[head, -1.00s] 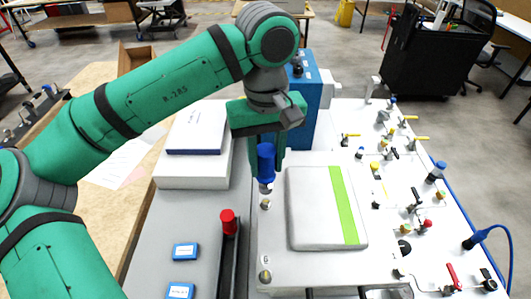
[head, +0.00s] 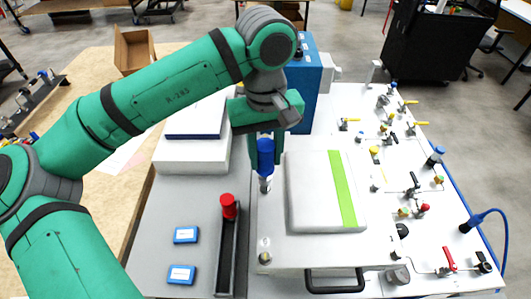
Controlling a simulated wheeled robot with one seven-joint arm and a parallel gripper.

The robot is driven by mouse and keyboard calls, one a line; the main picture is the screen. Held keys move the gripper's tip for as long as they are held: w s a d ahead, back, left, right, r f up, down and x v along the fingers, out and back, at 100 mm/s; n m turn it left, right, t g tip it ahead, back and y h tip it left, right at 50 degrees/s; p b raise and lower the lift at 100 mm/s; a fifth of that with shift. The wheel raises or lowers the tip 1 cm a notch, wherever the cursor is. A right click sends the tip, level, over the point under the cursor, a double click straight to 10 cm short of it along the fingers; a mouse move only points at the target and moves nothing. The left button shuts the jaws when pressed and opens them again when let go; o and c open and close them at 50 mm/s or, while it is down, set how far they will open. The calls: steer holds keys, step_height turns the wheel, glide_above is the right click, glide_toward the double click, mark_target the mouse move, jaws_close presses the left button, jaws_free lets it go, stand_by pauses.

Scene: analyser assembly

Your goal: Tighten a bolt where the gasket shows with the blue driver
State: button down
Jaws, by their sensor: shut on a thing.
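My gripper (head: 265,136) is shut on the blue driver (head: 265,158) and holds it upright, tip down. The driver is over the left edge of the white analyser plate (head: 275,220), beside the grey-white lid with a green stripe (head: 318,195). Its metal tip is at the left bolt, which is hidden under it; I cannot tell if it is fully seated. Another bolt (head: 264,258) stands at the plate's front left corner, with a small mark behind it. The gasket is too small to make out.
Two blue boxes (head: 185,235) lie on the grey surface. A white box stack (head: 190,155) and a blue unit (head: 305,90) stand behind. Valves and tubing fill the right panel.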

steer(key=shift+f, duration=0.35)
stand_by(0.4)
steer(key=shift+s, duration=0.15)
stand_by(0.6)
steer(key=shift+f, duration=0.9)
stand_by(1.5)
